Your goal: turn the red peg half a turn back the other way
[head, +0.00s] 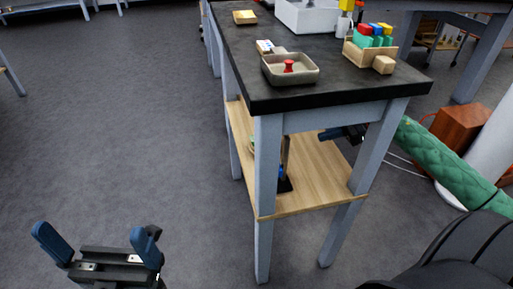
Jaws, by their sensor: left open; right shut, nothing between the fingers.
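The red peg (288,65) stands in a shallow beige-grey tray (304,80) near the front left corner of the dark tabletop. No gripper touches it. My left gripper (95,243) is open and empty over the floor at the lower left, well away from the table. My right gripper (338,133) shows as a dark shape with a blue finger below the tabletop, partly hidden behind the front right leg. It is shut and holds nothing.
The dark table (350,92) has a wooden shelf (318,185) below. A wooden block holder (353,52), a pale block (384,65) and a white basin (300,15) stand on top. A green quilted roll (450,165) lies to the right.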

